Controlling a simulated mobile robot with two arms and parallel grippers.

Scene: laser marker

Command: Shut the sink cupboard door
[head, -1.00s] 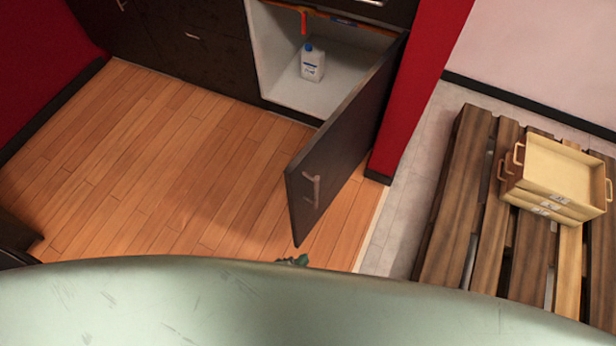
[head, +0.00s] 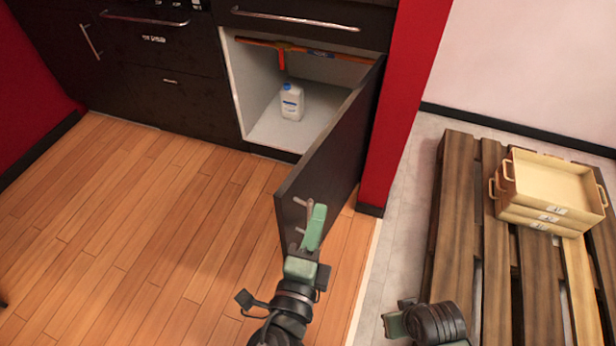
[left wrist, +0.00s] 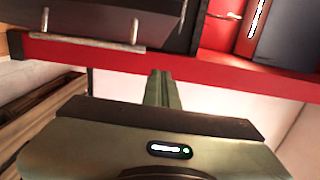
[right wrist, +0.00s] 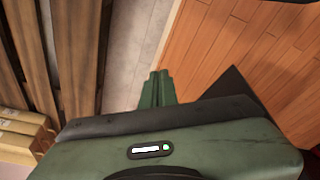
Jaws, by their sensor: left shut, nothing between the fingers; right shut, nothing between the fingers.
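The sink cupboard door (head: 335,150) is dark and stands wide open, swung out from the cupboard's right side. Its bar handle (head: 299,228) is on the outer face near the free edge, partly covered by my gripper. My left gripper (head: 319,209) is shut and empty, just in front of the door by the handle; I cannot tell whether they touch. In the left wrist view, the door (left wrist: 90,22) and handle (left wrist: 85,49) lie left of the shut fingers (left wrist: 162,75). My right gripper (head: 388,324) is low right in the head view; its fingers (right wrist: 157,75) are shut and empty, away from the door.
The open cupboard (head: 262,85) holds a white bottle with a blue cap (head: 292,101). A red wall end (head: 402,110) stands right of the door. A wooden pallet (head: 455,200) bears stacked trays (head: 548,190) at right. The wooden floor (head: 140,220) at left is clear.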

